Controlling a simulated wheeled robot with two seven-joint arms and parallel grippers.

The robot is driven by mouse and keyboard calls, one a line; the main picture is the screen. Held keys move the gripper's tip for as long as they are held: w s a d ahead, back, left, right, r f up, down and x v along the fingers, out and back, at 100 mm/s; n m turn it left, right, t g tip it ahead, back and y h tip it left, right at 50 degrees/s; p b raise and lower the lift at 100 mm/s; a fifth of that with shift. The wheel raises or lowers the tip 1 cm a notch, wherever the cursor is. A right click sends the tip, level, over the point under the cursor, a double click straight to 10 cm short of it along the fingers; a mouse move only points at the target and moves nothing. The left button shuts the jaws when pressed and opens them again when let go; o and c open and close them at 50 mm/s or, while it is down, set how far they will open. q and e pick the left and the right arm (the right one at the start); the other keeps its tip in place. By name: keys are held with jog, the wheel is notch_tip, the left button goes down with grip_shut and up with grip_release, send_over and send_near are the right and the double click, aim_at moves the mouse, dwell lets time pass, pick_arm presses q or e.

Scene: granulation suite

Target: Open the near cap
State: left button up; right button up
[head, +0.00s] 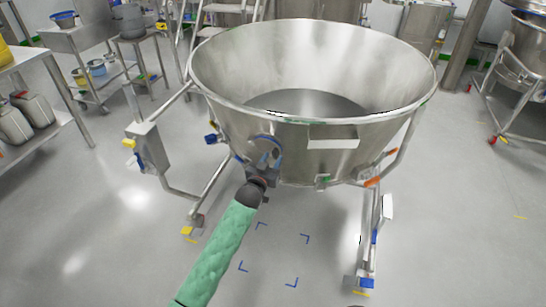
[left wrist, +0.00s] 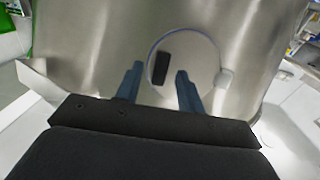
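A large round steel bowl (head: 310,160) stands in front of me on a wheeled frame. The near cap (left wrist: 200,62) is a round steel disc with a dark blue rim, set in the bowl's near wall, and appears closed. It carries a short black handle (left wrist: 161,69). In the head view the cap (head: 268,138) is partly hidden by my gripper. My left gripper (head: 268,160) is at the wall just in front of the cap. In the left wrist view its two blue-grey fingers (left wrist: 158,75) are apart, with the handle showing between them.
The frame's legs stand left and right of my arm, with a grey box (head: 148,145) on the left one. A shelf with jugs (head: 22,117) is at the far left. The floor in front of the bowl is clear, with blue corner marks (head: 265,224).

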pick_arm(q)
jog(key=shift+w+d, duration=0.25)
jog(key=shift+w, duration=0.45)
grip_shut()
jog(key=shift+s, duration=0.1)
